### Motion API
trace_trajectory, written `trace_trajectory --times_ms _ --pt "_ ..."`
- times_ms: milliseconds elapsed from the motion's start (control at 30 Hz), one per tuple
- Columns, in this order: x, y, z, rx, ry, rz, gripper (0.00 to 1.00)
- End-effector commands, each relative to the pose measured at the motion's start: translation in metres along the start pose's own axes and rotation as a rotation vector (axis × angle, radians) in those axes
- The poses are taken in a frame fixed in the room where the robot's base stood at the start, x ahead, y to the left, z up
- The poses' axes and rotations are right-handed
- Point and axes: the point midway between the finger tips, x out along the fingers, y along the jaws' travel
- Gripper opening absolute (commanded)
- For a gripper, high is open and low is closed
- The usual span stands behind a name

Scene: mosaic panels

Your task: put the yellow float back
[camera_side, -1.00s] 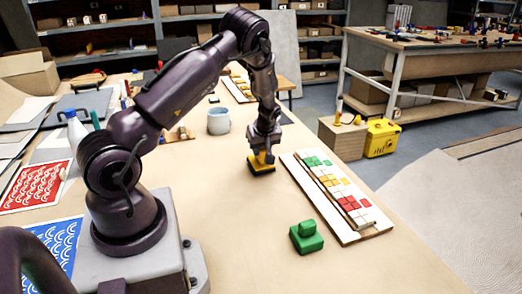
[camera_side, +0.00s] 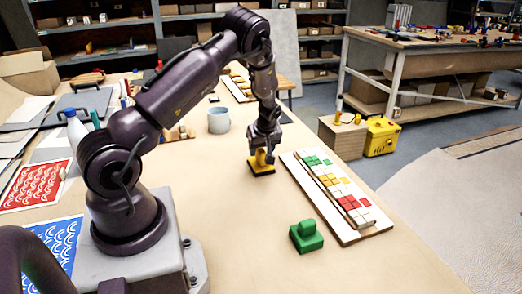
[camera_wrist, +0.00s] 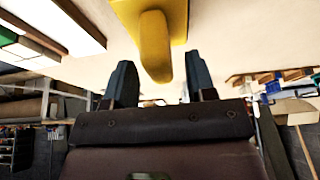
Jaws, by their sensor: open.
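The yellow float (camera_side: 261,170) sits on the table to the left of the mosaic panel in the side view. Its flat base looks down on or very near the table top. In the wrist view the yellow float (camera_wrist: 180,18) shows at the top middle, its rounded handle pointing toward my gripper. My gripper (camera_side: 262,153) is right above the float. In the wrist view my gripper (camera_wrist: 160,62) is open, with one dark finger on each side of the handle.
The mosaic panel (camera_side: 353,226) with green, yellow, red and white tiles lies right of the float. A green float (camera_side: 306,237) stands nearer the front. A pale mug (camera_side: 218,120) stands behind and left. Bare table lies between the green float and my base.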

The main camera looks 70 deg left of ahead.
Motion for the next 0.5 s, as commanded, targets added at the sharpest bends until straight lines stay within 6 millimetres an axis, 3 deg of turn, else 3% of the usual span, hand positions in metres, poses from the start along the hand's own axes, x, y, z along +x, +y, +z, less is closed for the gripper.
trace_trajectory --times_ms 300,500 --pt "-0.068 0.002 0.0 0.001 0.001 0.006 0.51" --pt "-0.101 0.001 0.001 0.001 0.0 0.004 0.51"
